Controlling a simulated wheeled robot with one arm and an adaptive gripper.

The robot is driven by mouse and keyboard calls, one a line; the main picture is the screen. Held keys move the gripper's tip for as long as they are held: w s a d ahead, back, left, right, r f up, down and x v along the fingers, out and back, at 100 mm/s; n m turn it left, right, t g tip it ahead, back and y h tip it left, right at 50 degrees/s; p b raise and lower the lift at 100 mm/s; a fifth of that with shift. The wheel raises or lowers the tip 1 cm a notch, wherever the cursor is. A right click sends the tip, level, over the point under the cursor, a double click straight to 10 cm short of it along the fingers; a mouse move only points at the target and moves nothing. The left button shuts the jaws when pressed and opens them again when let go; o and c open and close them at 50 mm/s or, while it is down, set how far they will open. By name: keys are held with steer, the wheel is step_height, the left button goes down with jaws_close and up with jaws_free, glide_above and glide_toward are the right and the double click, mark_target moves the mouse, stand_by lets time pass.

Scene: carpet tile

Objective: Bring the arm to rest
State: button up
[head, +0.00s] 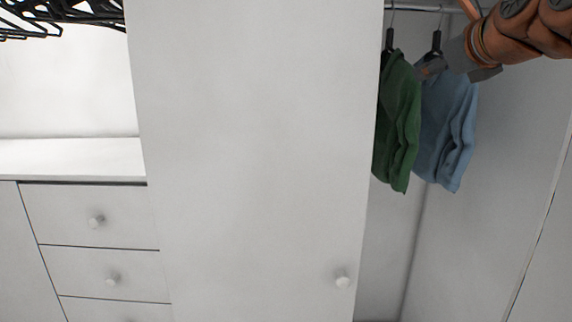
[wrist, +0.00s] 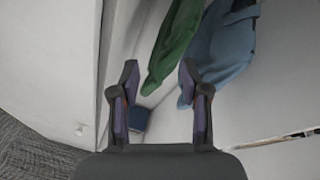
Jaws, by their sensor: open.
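My gripper (wrist: 158,78) is open in the wrist view, with its two fingers apart and nothing held between them. In the head view my gripper (head: 452,70) reaches in from the upper right and overlaps the blue garment (head: 448,128). The green garment (head: 398,125) hangs to its left. In the wrist view the green garment (wrist: 170,45) and the blue garment (wrist: 222,50) show beyond the fingertips. I cannot tell whether the gripper touches the blue garment.
A white wardrobe panel (head: 250,150) with a knob stands left of the garments. Drawers (head: 95,218) are at the lower left, and black hangers (head: 60,22) at the upper left. A dark blue object (wrist: 139,118) lies lower down. Grey carpet (wrist: 35,140) shows at left.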

steer(key=s+a+f+n+g, duration=0.3)
steer(key=s+f+n, duration=0.15)
steer(key=f, duration=0.55)
steer(key=s+a+f+n+g, duration=0.3)
steer(key=f+n, duration=0.3)
steer(key=f, duration=0.5)
steer(key=s+a+f+n+g, duration=0.3)
steer(key=s+f+n, duration=0.15)
steer(key=f, duration=0.55)
steer(key=s+f+n+g+h, duration=0.1)
steer(key=s+f+n+g, duration=0.6)
steer(key=s+f+n, duration=0.8)
steer(key=s+f, duration=0.5)
steer(key=s, duration=0.3)
steer(key=shift+s+d+g, duration=0.3)
steer(key=shift+d+g, duration=0.05)
steer(key=shift+g, duration=0.05)
